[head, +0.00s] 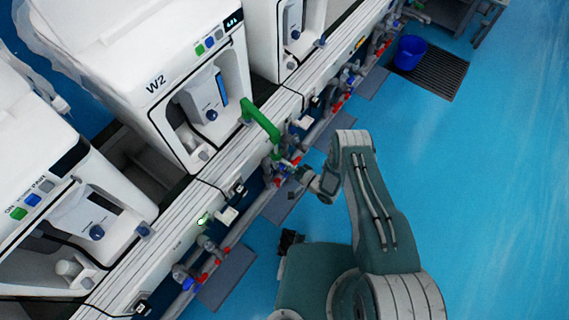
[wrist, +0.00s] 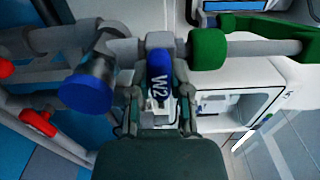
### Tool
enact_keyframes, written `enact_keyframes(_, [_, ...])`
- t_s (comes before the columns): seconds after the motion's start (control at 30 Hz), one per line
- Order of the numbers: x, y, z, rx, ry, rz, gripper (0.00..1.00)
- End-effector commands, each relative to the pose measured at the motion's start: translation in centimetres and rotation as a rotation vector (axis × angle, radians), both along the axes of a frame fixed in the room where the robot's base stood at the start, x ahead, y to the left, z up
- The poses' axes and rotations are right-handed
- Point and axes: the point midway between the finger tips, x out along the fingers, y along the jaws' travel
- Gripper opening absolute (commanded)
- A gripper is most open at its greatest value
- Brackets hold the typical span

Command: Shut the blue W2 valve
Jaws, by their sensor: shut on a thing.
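The blue W2 valve handle (wrist: 159,72), marked "W2" in white, fills the space between my gripper's fingers in the wrist view. My gripper (wrist: 160,92) is shut on this handle, with one finger along each side. The handle sits on a grey pipe fitting, with its far end at the top of the view. In the head view my gripper (head: 297,174) reaches the pipe row below the white W2 machine (head: 168,75). The handle is too small and covered to make out there.
A green pipe (wrist: 208,48) lies just right of the handle, and a round blue cap (wrist: 86,92) on a grey pipe lies left. Red handles (wrist: 38,122) sit further left. The blue floor is open at right, with a blue bucket (head: 409,52) at the back.

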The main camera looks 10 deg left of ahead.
Motion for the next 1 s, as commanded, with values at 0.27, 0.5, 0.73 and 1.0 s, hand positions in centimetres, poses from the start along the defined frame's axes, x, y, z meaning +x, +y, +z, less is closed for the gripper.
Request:
enact_keyframes(0.27, [0.00,-0.16,-0.20,-0.006,0.005,-0.005,0.60])
enact_keyframes(0.5, [-0.07,-0.08,-0.12,-0.007,-0.005,-0.002,0.60])
enact_keyframes(0.73, [-0.07,-0.05,0.00,-0.063,-0.141,-0.001,0.60])
enact_keyframes(1.0, [-0.11,0.00,0.13,-0.164,-0.387,0.000,0.60])
